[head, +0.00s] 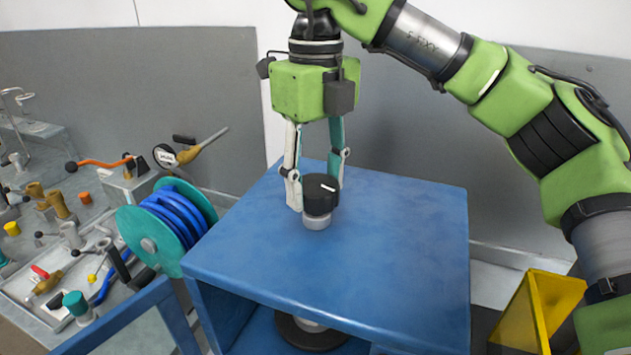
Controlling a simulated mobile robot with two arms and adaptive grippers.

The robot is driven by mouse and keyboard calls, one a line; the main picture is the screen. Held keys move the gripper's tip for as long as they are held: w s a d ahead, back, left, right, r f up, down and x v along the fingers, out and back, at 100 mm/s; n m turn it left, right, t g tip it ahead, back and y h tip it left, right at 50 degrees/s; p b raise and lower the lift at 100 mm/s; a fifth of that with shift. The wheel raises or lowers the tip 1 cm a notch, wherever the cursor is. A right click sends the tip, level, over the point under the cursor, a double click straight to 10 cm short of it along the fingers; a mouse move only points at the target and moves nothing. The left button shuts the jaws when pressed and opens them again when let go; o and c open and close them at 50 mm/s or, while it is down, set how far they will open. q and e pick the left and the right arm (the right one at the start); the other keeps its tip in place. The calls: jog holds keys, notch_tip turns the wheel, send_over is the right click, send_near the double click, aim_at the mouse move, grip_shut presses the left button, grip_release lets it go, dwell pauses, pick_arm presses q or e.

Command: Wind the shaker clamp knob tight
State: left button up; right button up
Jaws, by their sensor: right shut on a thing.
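The black clamp knob (321,192) has a white mark on its top and sits on a short grey collar (317,222) on the blue top (400,240) of the shaker. My right gripper (316,192) points down from above, with its fingers on either side of the knob. It is shut on the knob; the far finger is partly hidden behind it. A dark round part (312,332) shows under the blue top. My left gripper is not in view.
A teal reel with blue hose (165,225) stands close to the shaker's left side. A bench with valves and fittings (70,240) fills the left. A yellow bin (535,310) is at the lower right. The blue top is otherwise clear.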

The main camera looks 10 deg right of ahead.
aim_at(316, 183)
jog(key=shift+m, duration=0.4)
jog(key=o, duration=1.1)
jog(key=shift+r, duration=0.1)
notch_tip(316, 183, up, 12)
jog(key=shift+f, duration=0.1)
